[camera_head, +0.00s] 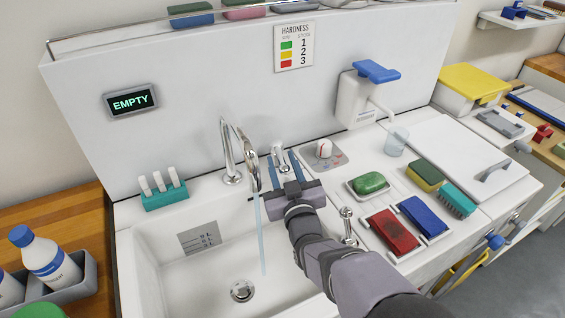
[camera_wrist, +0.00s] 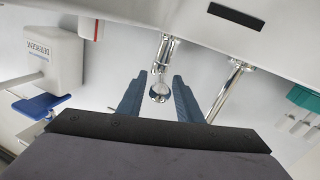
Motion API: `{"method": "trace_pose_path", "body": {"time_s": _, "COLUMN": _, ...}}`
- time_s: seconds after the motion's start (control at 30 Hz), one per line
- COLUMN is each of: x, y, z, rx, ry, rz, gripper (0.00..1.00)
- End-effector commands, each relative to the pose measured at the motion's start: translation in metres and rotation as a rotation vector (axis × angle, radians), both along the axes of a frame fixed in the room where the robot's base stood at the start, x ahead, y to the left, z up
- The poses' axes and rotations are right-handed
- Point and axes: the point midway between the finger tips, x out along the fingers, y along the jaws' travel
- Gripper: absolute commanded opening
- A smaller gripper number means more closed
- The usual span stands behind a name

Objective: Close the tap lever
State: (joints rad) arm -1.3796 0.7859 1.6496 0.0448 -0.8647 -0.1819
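The chrome tap lever (camera_head: 283,147) stands at the back of the sink, right of the curved tap spout (camera_head: 228,150). A thin stream of water (camera_head: 261,235) runs from the spout into the sink. My gripper (camera_head: 281,154) is open at the lever, with its two blue-grey fingers pointing at the back wall. In the wrist view the lever's round end (camera_wrist: 160,92) lies between the spread fingers of my gripper (camera_wrist: 158,76). Narrow gaps seem to show on both sides. The gripper body partly hides the lever's surroundings in the head view.
The spout (camera_wrist: 226,92) stands close beside the fingers in the wrist view. A soap dispenser (camera_head: 352,100), clear cup (camera_head: 395,141), dial (camera_head: 324,148) and green soap (camera_head: 369,183) are to the right. The wall display (camera_head: 131,101) reads EMPTY. The sink basin (camera_head: 185,272) looks empty.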

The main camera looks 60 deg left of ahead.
Motion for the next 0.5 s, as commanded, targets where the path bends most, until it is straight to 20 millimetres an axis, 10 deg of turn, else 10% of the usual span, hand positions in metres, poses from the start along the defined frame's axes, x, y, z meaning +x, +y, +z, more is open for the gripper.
{"method": "trace_pose_path", "body": {"time_s": 0.13, "x": 0.0000, "y": -0.0001, "z": 0.0000, "rx": 0.000, "ry": 0.000, "rz": 0.000, "gripper": 0.30}}
{"method": "trace_pose_path", "body": {"time_s": 0.27, "x": -0.0002, "y": -0.0002, "z": 0.0001, "rx": 0.000, "ry": 0.000, "rz": 0.000, "gripper": 0.00}}
{"method": "trace_pose_path", "body": {"time_s": 0.5, "x": -0.0020, "y": 0.0008, "z": 0.0002, "rx": 0.003, "ry": -0.002, "rz": -0.011, "gripper": 0.00}}
